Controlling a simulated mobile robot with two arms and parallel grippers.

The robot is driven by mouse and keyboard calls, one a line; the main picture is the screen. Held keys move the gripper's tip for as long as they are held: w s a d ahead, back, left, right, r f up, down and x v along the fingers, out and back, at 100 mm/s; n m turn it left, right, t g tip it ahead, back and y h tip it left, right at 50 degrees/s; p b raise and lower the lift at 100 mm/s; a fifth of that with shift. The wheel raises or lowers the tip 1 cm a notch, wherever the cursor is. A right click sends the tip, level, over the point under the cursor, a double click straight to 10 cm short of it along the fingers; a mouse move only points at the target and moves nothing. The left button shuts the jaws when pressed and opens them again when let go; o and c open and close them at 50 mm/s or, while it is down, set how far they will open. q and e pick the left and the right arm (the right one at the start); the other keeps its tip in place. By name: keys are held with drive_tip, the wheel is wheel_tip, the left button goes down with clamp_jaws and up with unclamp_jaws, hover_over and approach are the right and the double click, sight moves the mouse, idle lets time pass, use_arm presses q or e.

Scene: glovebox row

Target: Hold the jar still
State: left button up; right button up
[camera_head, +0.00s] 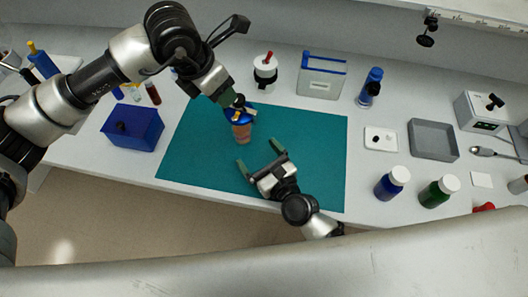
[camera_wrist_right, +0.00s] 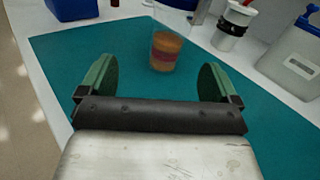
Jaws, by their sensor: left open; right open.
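The jar (camera_head: 241,132), clear with brown and reddish contents, stands upright on the teal mat (camera_head: 195,150). A blue top shows at its upper end. My left gripper (camera_head: 238,104) is open, right at the blue top from above and partly hiding it; I cannot tell whether it touches. My right gripper (camera_head: 259,156) is open and empty, low over the mat on the near side of the jar, its fingers pointing toward it. In the right wrist view the jar (camera_wrist_right: 165,52) stands beyond and between the two green fingers (camera_wrist_right: 157,78), apart from them.
A blue box (camera_head: 133,128) stands left of the mat. A white container with a red-tipped item (camera_head: 265,72) and a blue-topped case (camera_head: 321,78) stand behind it. Right of the mat are a grey tray (camera_head: 433,139) and blue and green bottles (camera_head: 388,187). The mat around the jar is clear.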

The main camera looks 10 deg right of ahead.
sight(241, 125)
drive_tip(key=shift+w+d+m, duration=0.25)
drive_tip(key=shift+d+m, duration=0.2)
drive_tip(key=shift+m, duration=0.05)
drive_tip(key=shift+w+f+h, duration=0.1)
drive_tip(key=shift+w+h, duration=0.15)
drive_tip(key=shift+h, duration=0.05)
drive_tip(key=x, duration=1)
drive_tip(key=shift+w+a, duration=0.15)
drive_tip(key=shift+w, duration=0.05)
drive_tip(key=c, duration=1.2)
